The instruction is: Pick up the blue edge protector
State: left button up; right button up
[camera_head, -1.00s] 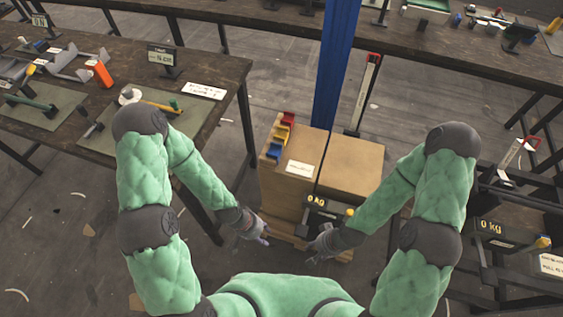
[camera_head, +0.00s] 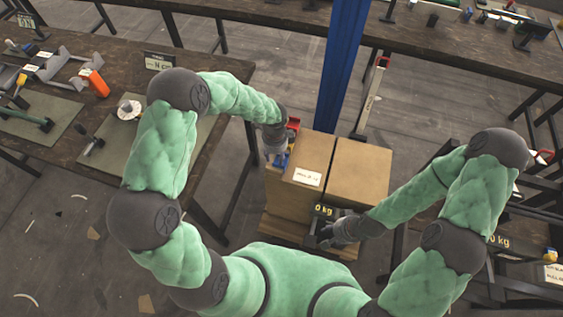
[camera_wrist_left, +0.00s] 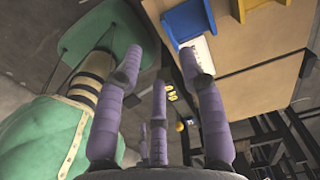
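The blue edge protector (camera_head: 284,160) sits on the upper left edge of the cardboard boxes in the head view, partly hidden by my left gripper (camera_head: 277,152). In the left wrist view the blue edge protector (camera_wrist_left: 188,22) is an angled bracket at the top, just beyond the fingertips. My left gripper (camera_wrist_left: 163,75) has its purple fingers spread, with nothing between them. It is beside the protector; I cannot tell if they touch. My right gripper (camera_head: 326,238) is low in front of the boxes, by the 0 kg display (camera_head: 323,211); its fingers are too small to read.
Cardboard boxes (camera_head: 357,172) stand on a pallet beside a blue post (camera_head: 342,70). A red protector (camera_head: 293,124) and a yellow protector (camera_wrist_left: 245,8) are close to the blue one. A workbench (camera_head: 205,78) is at the left.

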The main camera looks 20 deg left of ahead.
aim_at(277, 164)
pick_arm(q)
notch_tip(277, 164, down, 3)
jog(key=shift+w+r+b, duration=0.1)
jog(key=shift+b, duration=0.2)
jog(key=f, duration=0.1)
jog(key=f+b, duration=0.1)
jog(key=f, duration=0.1)
jog(key=f+b, duration=0.1)
jog(key=f, duration=0.1)
jog(key=shift+w, duration=0.35)
grip_shut()
